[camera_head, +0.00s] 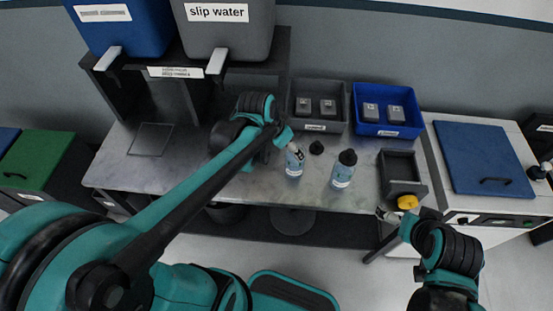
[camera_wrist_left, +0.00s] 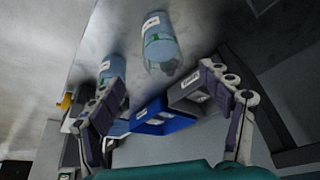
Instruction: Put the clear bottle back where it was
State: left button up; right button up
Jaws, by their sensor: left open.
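Two pale blue, see-through bottles with white labels stand on the marble-topped table. The left bottle (camera_head: 294,163) is by my left gripper (camera_head: 290,148), which partly covers its top. The right bottle (camera_head: 342,174) has a black cap. In the left wrist view, one bottle (camera_wrist_left: 160,45) is ahead of the spread fingers of my left gripper (camera_wrist_left: 163,80), with nothing held between them. The other bottle (camera_wrist_left: 112,67) shows partly behind the left finger. My right gripper (camera_head: 392,214) is beside a yellow item (camera_head: 407,202); its fingers are too small to read.
A small black item (camera_head: 316,148) lies between the bottles. Behind stand a grey bin (camera_head: 339,126) and a blue bin (camera_head: 389,131). A dark tray (camera_head: 404,188) is at right. The slip water tank (camera_head: 224,40) is on a rack at back left. The table's left part is mostly clear.

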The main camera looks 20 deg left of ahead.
pick_arm(q)
jog(key=s+r+n+t+y, duration=0.1)
jog(key=s+n, duration=0.1)
jog(key=s, duration=0.4)
jog(key=s+a+r+n+t, duration=0.1)
jog(key=s+r+n, duration=0.1)
jog(key=s, duration=0.3)
jog(key=shift+s+n+t+y, duration=0.3)
jog(key=shift+s+t+y, duration=0.1)
